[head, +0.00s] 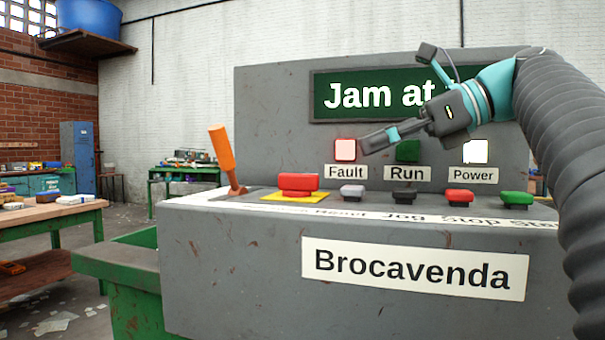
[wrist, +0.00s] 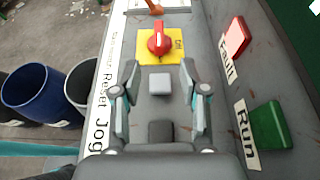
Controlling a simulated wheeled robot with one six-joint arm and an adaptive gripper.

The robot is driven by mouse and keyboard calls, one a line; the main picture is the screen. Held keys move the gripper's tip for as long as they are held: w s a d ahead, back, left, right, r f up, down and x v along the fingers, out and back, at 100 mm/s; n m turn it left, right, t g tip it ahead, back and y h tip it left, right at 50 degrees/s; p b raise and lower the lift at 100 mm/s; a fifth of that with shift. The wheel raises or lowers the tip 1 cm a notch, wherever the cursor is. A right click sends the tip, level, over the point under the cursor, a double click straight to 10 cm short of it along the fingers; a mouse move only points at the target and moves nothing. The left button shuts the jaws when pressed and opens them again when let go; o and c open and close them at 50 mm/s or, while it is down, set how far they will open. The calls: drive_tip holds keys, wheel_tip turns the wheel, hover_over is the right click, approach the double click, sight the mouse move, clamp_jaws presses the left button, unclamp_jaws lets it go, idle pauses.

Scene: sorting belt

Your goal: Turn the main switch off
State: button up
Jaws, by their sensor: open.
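The main switch appears to be the red rotary knob (wrist: 159,38) on a yellow plate (wrist: 147,57). In the head view the red switch (head: 298,183) sits at the left of the console top. My gripper (head: 366,143) is above the console, to the right of the switch and apart from it. In the wrist view my gripper (wrist: 160,68) is open and empty, with its fingers on either side of the grey button (wrist: 161,84), short of the knob.
An orange lever (head: 221,150) stands left of the switch. Black, red and green buttons (head: 459,196) line the console top to the right. The upright panel behind has lamps: Fault (head: 345,150) and Power (head: 475,151) glow, Run (head: 408,151) looks dark.

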sight(298, 185)
drive_tip(key=b+x, duration=0.3)
drive_tip(key=x, duration=0.9)
drive_tip(key=shift+a+f, duration=0.2)
drive_tip(key=shift+a, duration=0.15)
clamp_jaws()
